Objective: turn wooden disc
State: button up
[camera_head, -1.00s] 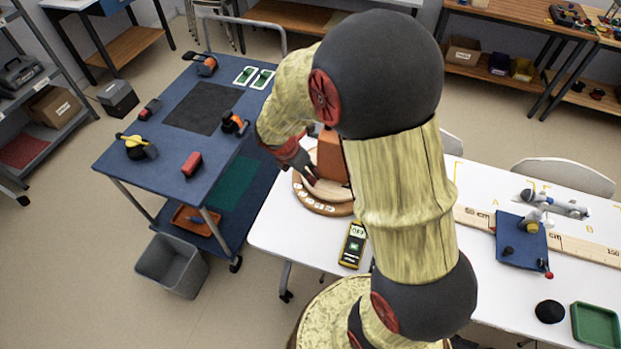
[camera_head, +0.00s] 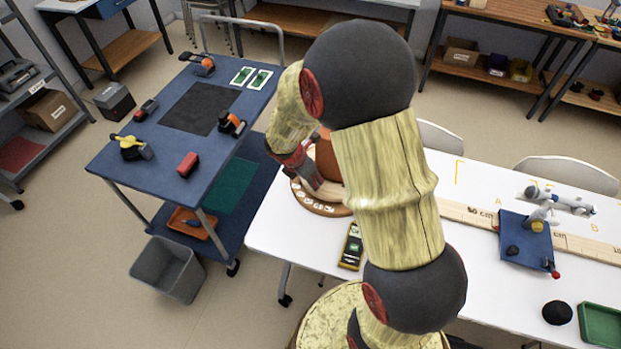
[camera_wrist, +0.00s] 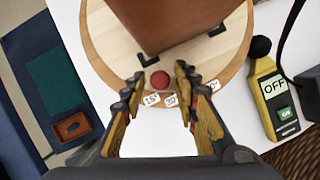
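The wooden disc (camera_head: 322,209) lies on the white table, with white angle labels along its near rim. It also shows in the wrist view (camera_wrist: 110,38). A brown box-shaped speaker (camera_wrist: 175,22) stands on it, partly hidden behind my arm in the head view. A round red knob (camera_wrist: 159,80) sits near the disc's rim. My gripper (camera_wrist: 160,74) is open over this rim, with one finger on each side of the knob. Small gaps show between knob and fingers. In the head view my gripper (camera_head: 311,178) is low at the disc and its fingertips are hard to make out.
A yellow meter (camera_head: 351,246) reading OFF in the wrist view lies right of the disc there. A blue cart (camera_head: 165,170) stands left of the table. A blue pad (camera_head: 522,250), green tray (camera_head: 600,325) and long ruler (camera_head: 590,248) are on the table's right part.

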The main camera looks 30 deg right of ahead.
jog(key=c, duration=0.6)
grip_shut()
